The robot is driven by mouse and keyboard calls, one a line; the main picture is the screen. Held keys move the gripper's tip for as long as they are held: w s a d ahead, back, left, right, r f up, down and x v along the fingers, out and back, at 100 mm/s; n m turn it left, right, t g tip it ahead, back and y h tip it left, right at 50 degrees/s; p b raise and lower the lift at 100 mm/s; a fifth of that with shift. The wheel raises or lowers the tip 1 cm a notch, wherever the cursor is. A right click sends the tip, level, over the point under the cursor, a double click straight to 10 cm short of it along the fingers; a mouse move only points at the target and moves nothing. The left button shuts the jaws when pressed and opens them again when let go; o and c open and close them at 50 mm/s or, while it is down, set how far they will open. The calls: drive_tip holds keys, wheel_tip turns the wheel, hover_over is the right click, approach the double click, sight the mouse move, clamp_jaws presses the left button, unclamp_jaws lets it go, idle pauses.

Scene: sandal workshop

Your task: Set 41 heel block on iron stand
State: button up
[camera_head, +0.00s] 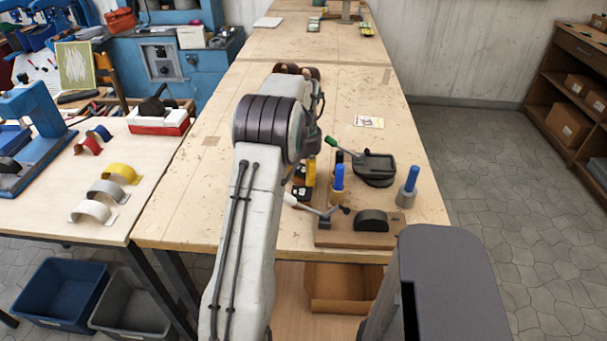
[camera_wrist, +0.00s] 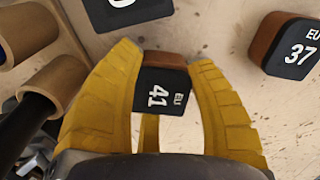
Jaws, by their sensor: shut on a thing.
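The 41 heel block (camera_wrist: 160,96) has a black face marked "EU 41" and a brown end; it sits between my yellow fingers in the wrist view. My gripper (camera_wrist: 165,58) is shut on it. In the head view my gripper (camera_head: 309,176) is over the long wooden table, partly hidden by my arm. I cannot tell whether the block touches the table. A dark metal stand (camera_head: 375,168) with a tray-like top, seemingly the iron stand, is right of my gripper, with a green-handled piece at its left.
The 37 heel block (camera_wrist: 288,46) and another dark block (camera_wrist: 128,12) are close by. A wooden board (camera_head: 350,239) bears a dark half-round piece and a lever. Blue-handled tools (camera_head: 411,178) stand nearby. Brown cylindrical pieces (camera_wrist: 45,88) are left in the wrist view. The table's far middle is mostly clear.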

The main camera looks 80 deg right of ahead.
drive_tip(key=shift+f, duration=0.1)
drive_tip(key=o, duration=1)
drive_tip(key=shift+c, duration=0.2)
wheel_tip(320, 180, up, 12)
drive_tip(key=p, duration=0.1)
drive_tip(key=shift+r, duration=0.2)
